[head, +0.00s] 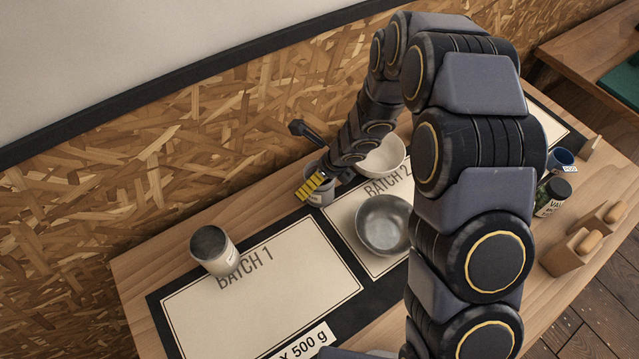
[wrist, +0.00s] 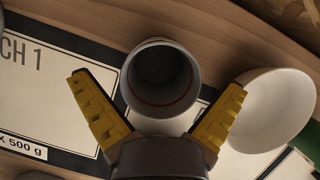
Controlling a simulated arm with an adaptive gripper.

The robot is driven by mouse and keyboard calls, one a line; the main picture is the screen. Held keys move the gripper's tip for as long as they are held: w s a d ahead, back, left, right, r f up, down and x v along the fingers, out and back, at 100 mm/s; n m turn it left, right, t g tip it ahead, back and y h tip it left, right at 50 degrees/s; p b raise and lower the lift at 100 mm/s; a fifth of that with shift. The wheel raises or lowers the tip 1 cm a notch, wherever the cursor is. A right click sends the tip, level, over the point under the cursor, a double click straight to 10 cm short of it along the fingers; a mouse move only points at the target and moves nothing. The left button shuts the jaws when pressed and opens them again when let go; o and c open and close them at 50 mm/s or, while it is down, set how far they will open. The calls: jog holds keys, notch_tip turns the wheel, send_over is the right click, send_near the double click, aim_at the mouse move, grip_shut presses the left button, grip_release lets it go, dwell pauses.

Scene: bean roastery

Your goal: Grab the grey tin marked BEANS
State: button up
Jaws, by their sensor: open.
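A grey, open-topped tin (head: 326,197) with a pale label stands at the back of the table, left of the white bowl. Its label is too small and covered to read. In the wrist view the same tin (wrist: 160,82) lies between the fingers, its dark inside showing. My gripper (head: 303,160) is open, with one yellow-padded finger in front of the tin; in the wrist view my gripper (wrist: 157,86) has a finger on each side, with gaps. A second grey tin (head: 213,251) with a pale label stands on the BATCH 1 panel; its marking is unreadable.
The white bowl (head: 384,156) is close right of my gripper. A metal bowl (head: 383,224) sits on the BATCH 2 panel. A dark-lidded jar (head: 552,196), a blue cup (head: 561,160) and wooden blocks (head: 572,252) stand at right. The BATCH 1 panel (head: 290,285) is mostly clear.

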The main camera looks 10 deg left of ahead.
jog(key=shift+w+a+f, duration=0.1)
jog(key=shift+f, duration=0.3)
jog(key=c, duration=1.1)
jog(key=shift+r, duration=0.15)
